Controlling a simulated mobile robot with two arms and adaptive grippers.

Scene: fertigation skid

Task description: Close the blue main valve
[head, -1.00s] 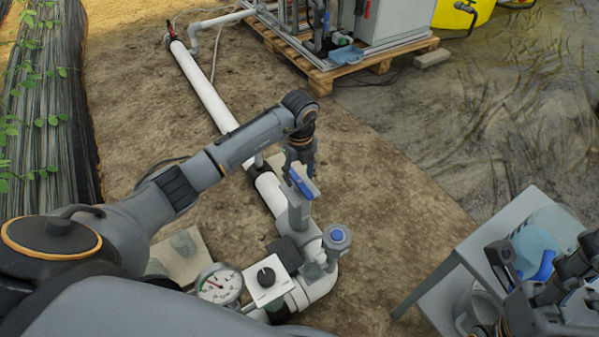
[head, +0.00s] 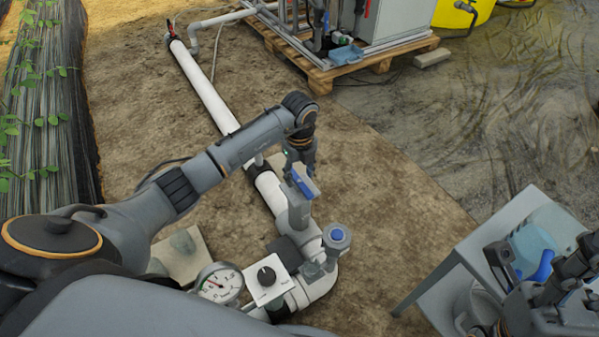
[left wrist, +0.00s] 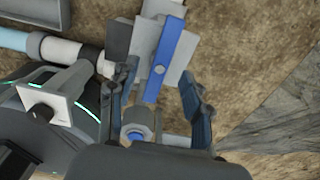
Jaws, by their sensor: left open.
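The blue main valve's lever handle (head: 304,185) sits on a grey valve body (head: 299,213) in the white pipe line. In the left wrist view the blue handle (left wrist: 164,60) runs slightly slanted, its lower end near the gap between the fingers. My left gripper (head: 301,161) points down just above and behind the handle in the head view. Its two fingers (left wrist: 160,92) are spread apart with nothing gripped. Contact with the handle cannot be told. My right gripper (head: 567,280) is at the lower right edge, partly cut off, its jaws unclear.
A smaller blue-capped fitting (head: 337,234) stands close to the valve. A pressure gauge (head: 219,284) and white box with black knob (head: 268,278) sit in front. A grey table (head: 465,247) stands right. Bare soil lies between the pipe and table.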

